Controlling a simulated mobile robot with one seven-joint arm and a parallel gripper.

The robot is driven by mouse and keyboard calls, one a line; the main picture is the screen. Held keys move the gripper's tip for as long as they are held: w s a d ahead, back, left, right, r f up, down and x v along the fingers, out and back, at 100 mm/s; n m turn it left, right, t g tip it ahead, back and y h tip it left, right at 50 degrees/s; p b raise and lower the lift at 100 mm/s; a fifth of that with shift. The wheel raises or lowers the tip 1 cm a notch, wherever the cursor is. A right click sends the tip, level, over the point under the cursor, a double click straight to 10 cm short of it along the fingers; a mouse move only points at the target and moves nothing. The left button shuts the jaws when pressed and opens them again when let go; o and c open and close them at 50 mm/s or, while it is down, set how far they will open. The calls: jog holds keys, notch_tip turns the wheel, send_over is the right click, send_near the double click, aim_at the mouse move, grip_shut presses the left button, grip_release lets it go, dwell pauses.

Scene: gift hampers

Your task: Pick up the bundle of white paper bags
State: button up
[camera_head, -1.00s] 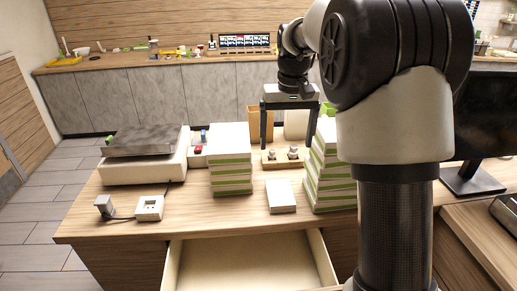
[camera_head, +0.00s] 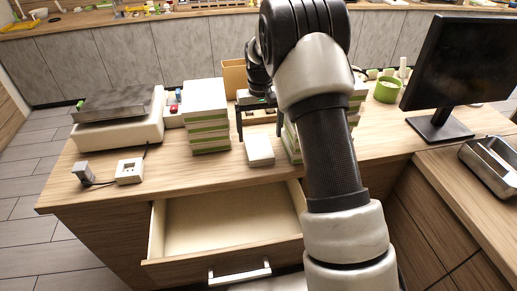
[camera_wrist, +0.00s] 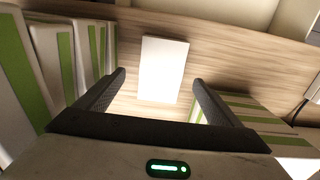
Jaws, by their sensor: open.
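The bundle of white paper bags looks like the flat white block (camera_head: 259,150) lying on the wooden counter, between two stacks of white and green boxes. In the wrist view the white bundle (camera_wrist: 163,62) lies just beyond and between my fingertips. My gripper (camera_head: 260,134) is open and empty, pointing down behind the bundle in the head view. In the wrist view my gripper (camera_wrist: 159,80) has its two fingers spread wider than the bundle, with nothing between them. I cannot tell the exact height of the fingertips above the counter.
The left box stack (camera_head: 206,115) stands close beside the bundle; the right stack (camera_head: 291,143) is partly hidden by my arm. An open, empty drawer (camera_head: 228,219) is below the counter front. A scale (camera_head: 120,115) stands at left, a monitor (camera_head: 466,65) at right.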

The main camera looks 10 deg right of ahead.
aim_at(258, 145)
jog(key=shift+w+a+f+p, duration=0.15)
jog(key=shift+f+p, duration=0.1)
jog(key=shift+f, duration=1.1)
jog(key=shift+w+f+p, duration=0.15)
jog(key=shift+f+p, duration=0.1)
jog(key=shift+f, duration=1.05)
jog(key=c, duration=1.3)
